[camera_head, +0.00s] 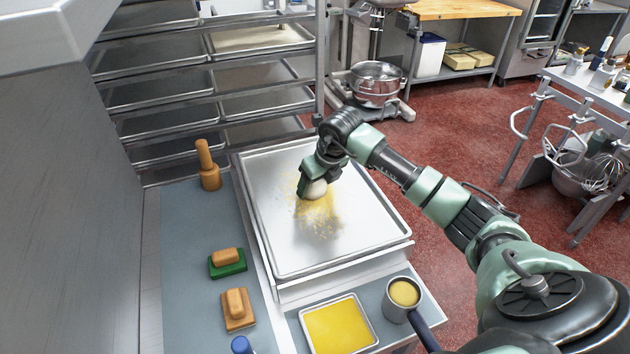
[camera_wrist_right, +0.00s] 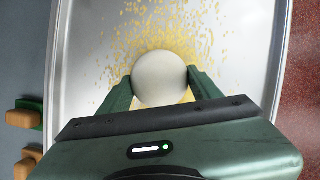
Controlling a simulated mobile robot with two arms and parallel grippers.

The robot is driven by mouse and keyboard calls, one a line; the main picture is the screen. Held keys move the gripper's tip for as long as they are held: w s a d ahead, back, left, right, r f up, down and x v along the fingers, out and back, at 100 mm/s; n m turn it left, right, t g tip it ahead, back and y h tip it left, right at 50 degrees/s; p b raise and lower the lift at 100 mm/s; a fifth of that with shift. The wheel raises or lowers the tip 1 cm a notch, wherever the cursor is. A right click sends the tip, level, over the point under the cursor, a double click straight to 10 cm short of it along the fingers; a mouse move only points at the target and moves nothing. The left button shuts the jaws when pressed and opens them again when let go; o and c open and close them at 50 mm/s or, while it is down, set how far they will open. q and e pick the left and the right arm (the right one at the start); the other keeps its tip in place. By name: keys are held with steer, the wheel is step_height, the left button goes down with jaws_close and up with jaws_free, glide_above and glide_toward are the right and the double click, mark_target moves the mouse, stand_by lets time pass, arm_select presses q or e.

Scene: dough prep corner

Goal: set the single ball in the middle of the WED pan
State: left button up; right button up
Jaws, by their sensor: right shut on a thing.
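A pale round dough ball (camera_head: 316,189) is held by my right gripper (camera_head: 311,188) over the middle of a large metal pan (camera_head: 270,235). In the right wrist view the ball (camera_wrist_right: 160,78) sits between the two green fingers, which are shut on its sides. Yellow meal (camera_head: 318,217) is scattered on the pan under and around the ball. I cannot tell whether the ball touches the pan. No WED label is readable. My left gripper is not in view.
A yellow-filled tray (camera_head: 340,325) and a metal cup (camera_head: 402,298) of yellow stuff stand in front of the pan. A wooden pestle-like tool (camera_head: 208,170), a green-based brush (camera_head: 227,264) and a wooden one (camera_head: 237,311) lie left. A pan rack (camera_head: 160,99) stands behind.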

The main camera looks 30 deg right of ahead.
steer(key=shift+f, duration=0.1)
steer(key=o, duration=1.5)
steer(key=shift+r, duration=0.4)
steer(key=b+v, duration=0.2)
steer(key=v, duration=0.9)
steer(key=shift+s+r+b, duration=0.25)
steer(key=shift+b, duration=0.15)
